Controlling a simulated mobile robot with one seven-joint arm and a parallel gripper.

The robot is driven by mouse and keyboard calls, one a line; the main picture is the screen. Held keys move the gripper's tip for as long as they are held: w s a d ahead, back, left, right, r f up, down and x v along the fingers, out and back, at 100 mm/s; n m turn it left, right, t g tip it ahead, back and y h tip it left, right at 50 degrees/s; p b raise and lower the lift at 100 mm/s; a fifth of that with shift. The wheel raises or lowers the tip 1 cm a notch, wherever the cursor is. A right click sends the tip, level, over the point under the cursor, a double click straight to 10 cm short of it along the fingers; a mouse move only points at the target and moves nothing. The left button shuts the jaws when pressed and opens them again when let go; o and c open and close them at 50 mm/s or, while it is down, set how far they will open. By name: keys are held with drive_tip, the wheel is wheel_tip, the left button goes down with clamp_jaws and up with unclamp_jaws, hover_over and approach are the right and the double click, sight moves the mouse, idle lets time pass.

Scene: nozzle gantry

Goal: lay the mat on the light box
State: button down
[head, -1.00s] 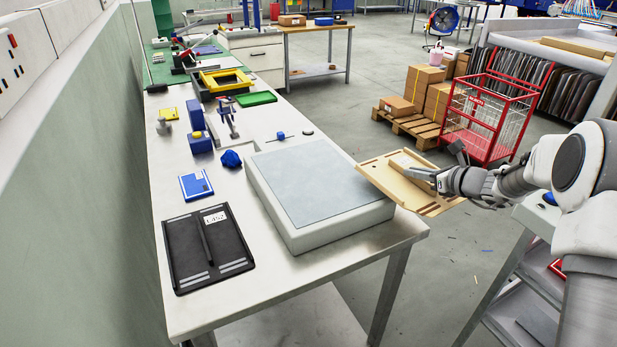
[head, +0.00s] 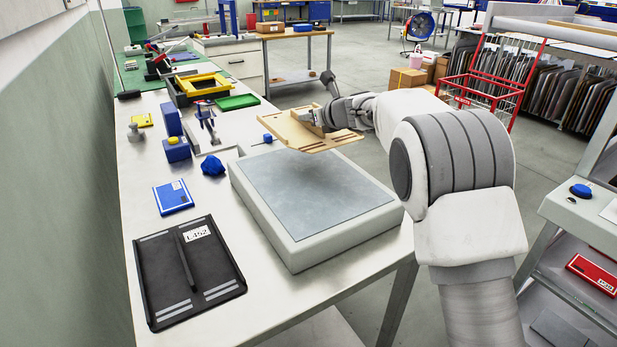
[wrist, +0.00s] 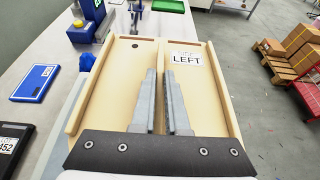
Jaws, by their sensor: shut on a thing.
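The mat (head: 300,133) is a stiff tan board with raised rims, a middle rib and dark slots on its underside or edge. In the wrist view the mat (wrist: 205,95) bears a white label reading LEFT. My gripper (head: 322,118) is shut on its middle rib; the fingers (wrist: 160,75) stand close together there. The light box (head: 315,200) is a low white box with a grey-blue top, on the near end of the table. The mat hangs above its far edge, apart from it and slightly tilted. The light box top is bare.
A blue case (head: 173,197) and a blue lump (head: 213,164) lie nearby. Yellow (head: 203,83) and green (head: 237,102) trays stand farther back. A red wire cart (head: 487,85) is beyond the table.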

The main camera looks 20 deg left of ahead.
drive_tip(key=b, duration=0.6)
hover_over(310, 180)
wheel_tip(310, 180, down, 6)
drive_tip(key=shift+s+r, duration=0.1)
drive_tip(key=shift+r, duration=0.1)
wheel_tip(310, 180, down, 4)
drive_tip(key=b, duration=0.2)
drive_tip(key=shift+f+b, duration=0.1)
drive_tip(key=shift+b, duration=0.25)
drive_tip(key=c, duration=0.9)
unclamp_jaws()
drive_tip(key=p+v, duration=0.1)
drive_tip(key=v, duration=1)
drive_tip(key=shift+p, duration=0.3)
drive_tip(key=shift+s+d+r, duration=0.3)
drive_tip(key=shift+d, duration=0.05)
